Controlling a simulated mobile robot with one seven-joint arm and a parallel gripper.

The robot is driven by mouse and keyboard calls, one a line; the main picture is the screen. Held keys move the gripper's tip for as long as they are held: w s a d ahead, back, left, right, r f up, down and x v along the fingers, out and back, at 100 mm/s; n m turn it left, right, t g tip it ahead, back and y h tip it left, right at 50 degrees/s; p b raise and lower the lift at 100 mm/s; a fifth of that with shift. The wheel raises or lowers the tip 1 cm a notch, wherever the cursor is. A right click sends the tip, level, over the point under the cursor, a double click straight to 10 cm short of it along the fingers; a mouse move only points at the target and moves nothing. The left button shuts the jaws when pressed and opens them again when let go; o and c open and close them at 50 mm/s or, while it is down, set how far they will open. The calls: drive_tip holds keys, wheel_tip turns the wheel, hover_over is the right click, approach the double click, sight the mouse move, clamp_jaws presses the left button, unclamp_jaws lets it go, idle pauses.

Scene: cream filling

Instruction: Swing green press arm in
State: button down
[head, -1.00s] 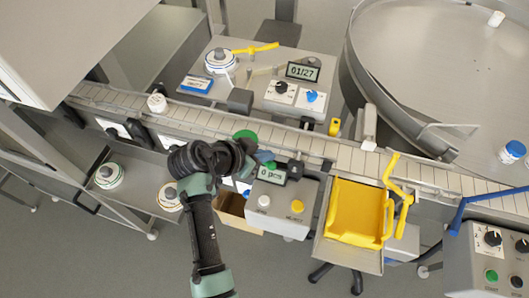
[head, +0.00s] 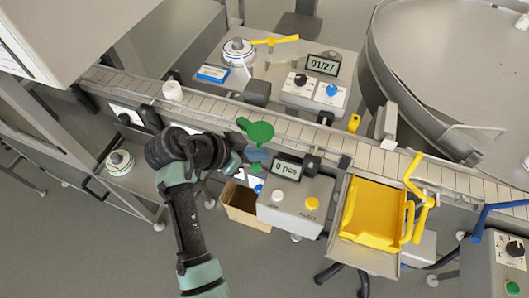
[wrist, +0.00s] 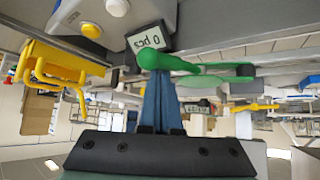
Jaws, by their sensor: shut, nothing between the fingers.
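The green press arm (head: 259,132) has a flat round plate over the conveyor. A green knob (head: 257,168) shows lower, near the counter box reading 0 pcs. In the wrist view the green arm (wrist: 195,68) runs rightward from a round knob end. My gripper (head: 257,154) is shut and empty, with its blue fingers beside the knob. In the wrist view the fingertips (wrist: 158,78) lie just under the knob end. I cannot tell whether they touch it. My arm hides part of the conveyor's near side.
The counter display (head: 287,169) and its grey button box (head: 296,204) stand right of my gripper. A yellow tray (head: 372,213) is farther right. A cardboard box (head: 240,205) is below. A white jar (head: 172,91) stands on the conveyor (head: 225,112) at left.

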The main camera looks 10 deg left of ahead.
drive_tip(key=shift+a, duration=0.25)
idle(0.4)
drive_tip(key=a+r+b, duration=0.1)
drive_tip(key=a+r, duration=0.2)
drive_tip(key=r, duration=0.5)
drive_tip(key=shift+r, duration=0.15)
drive_tip(key=shift+s, duration=0.15)
idle(0.4)
